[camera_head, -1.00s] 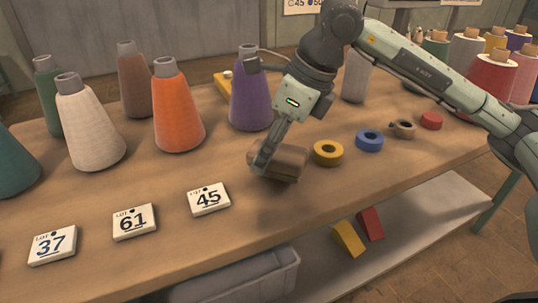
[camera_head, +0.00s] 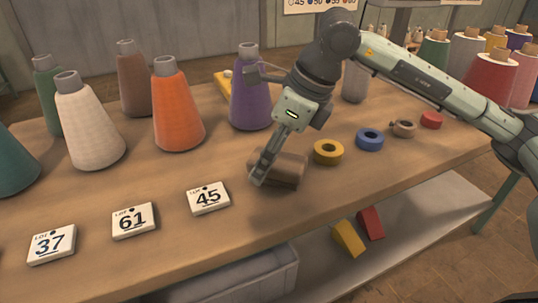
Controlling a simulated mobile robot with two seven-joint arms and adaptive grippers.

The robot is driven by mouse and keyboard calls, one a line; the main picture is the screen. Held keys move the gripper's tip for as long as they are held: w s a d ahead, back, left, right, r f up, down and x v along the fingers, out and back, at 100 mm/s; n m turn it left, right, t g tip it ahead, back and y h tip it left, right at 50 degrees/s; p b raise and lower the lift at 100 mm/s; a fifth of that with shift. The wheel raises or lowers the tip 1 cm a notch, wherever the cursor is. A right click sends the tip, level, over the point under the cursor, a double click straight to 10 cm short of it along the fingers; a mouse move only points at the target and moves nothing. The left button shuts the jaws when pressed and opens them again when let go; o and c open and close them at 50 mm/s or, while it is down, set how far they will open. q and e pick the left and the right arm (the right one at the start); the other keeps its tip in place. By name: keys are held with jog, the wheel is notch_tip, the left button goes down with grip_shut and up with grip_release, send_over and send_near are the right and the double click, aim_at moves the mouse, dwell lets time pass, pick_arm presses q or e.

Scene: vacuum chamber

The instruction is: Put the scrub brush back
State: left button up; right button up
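A brown, blocky object with rounded sides (camera_head: 289,169) lies on the wooden table (camera_head: 330,200), right of the 45 card. It may be the scrub brush, but no bristles can be made out. My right gripper (camera_head: 254,125) reaches in from the right with its fingers spread wide. One finger points down across the left end of the brown object; I cannot tell whether it touches. The other finger sticks out to the left, in front of the purple cone (camera_head: 252,100). Nothing is held between them. My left gripper is out of view.
White cards 37 (camera_head: 52,244), 61 (camera_head: 133,220) and 45 (camera_head: 208,198) lie along the front. Several thread cones stand behind, including an orange one (camera_head: 178,110). Yellow (camera_head: 328,152) and blue (camera_head: 369,140) rings lie to the right. A grey bin (camera_head: 245,278) sits below.

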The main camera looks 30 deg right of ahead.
aim_at(292, 161)
jog(key=shift+r, duration=0.15)
jog(key=shift+s+d+r, duration=0.1)
jog(key=shift+d+r, duration=0.1)
jog(key=shift+r, duration=0.3)
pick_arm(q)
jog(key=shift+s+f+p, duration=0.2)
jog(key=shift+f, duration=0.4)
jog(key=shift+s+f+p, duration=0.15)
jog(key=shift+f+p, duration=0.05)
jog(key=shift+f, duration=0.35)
pick_arm(e)
jog(key=v, duration=1.1)
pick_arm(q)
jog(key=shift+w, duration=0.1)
pick_arm(e)
jog(key=shift+s+f, duration=0.1)
jog(key=shift+f, duration=0.05)
